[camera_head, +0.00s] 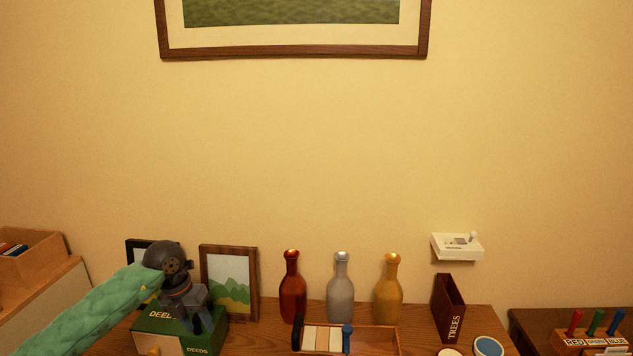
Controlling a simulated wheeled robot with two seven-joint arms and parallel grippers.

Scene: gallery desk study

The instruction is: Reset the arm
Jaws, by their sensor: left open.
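My left arm comes in from the lower left in a green sleeve. My left gripper (196,318) is at its end, pointing down over a green box (153,343) lettered "DEEDS" on the desk. The jaws are open, with nothing seen between them. They are close to the box top, and I cannot tell whether they touch it. My right gripper is not in view.
On the desk (480,318) stand a framed landscape (229,283), red (292,290), grey (341,290) and amber (387,290) bottles, a wooden tray (385,342) and a "TREES" holder (448,308). A white switch box (457,246) is on the wall.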

